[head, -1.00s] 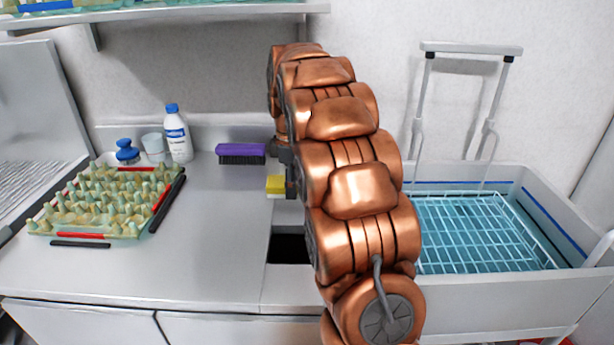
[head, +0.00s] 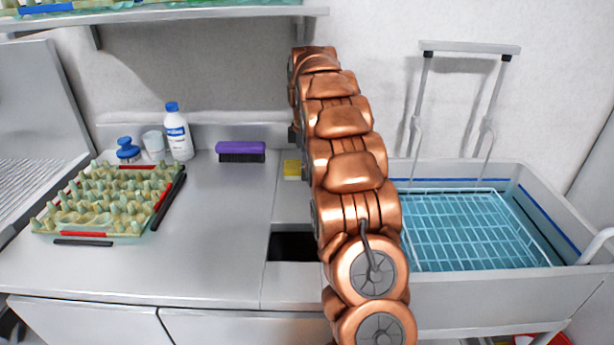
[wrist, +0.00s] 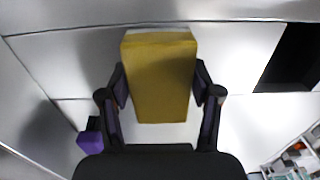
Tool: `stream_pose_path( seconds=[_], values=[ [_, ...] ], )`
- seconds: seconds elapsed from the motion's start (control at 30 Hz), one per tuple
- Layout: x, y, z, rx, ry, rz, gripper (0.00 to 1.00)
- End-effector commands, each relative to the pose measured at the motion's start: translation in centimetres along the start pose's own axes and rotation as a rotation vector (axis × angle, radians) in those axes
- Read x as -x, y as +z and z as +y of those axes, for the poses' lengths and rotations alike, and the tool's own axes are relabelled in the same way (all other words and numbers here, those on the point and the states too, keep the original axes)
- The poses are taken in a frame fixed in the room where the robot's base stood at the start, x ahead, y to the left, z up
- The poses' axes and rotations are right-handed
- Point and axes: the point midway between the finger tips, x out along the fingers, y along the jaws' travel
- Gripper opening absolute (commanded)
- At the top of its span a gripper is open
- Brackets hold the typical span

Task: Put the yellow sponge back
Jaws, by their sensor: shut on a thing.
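The yellow sponge (wrist: 158,80) is between the two fingers of my gripper (wrist: 160,88) in the wrist view, and both fingers press on its sides. One end of the sponge is pale. In the head view the sponge (head: 292,168) shows at the left edge of my copper arm, over the counter to the right of the purple brush. My gripper is mostly hidden behind the arm there. I cannot tell whether the sponge touches the counter.
A purple brush (head: 241,151) lies on the counter. A dark square opening (head: 292,246) is in front of the sponge. An egg tray (head: 104,200), a white bottle (head: 177,132) and a blue-topped container (head: 128,150) stand left. A sink with a wire rack (head: 470,230) is right.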

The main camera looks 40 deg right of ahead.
Motion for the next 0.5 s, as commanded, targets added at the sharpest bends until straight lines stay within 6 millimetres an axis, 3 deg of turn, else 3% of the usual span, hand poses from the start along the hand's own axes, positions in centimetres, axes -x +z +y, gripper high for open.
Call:
stream_pose_path(
  seconds=[0.5],
  values=[
    [-3.5,0.1,-0.1,-0.001,-0.003,-0.001,0.26]
  ],
)
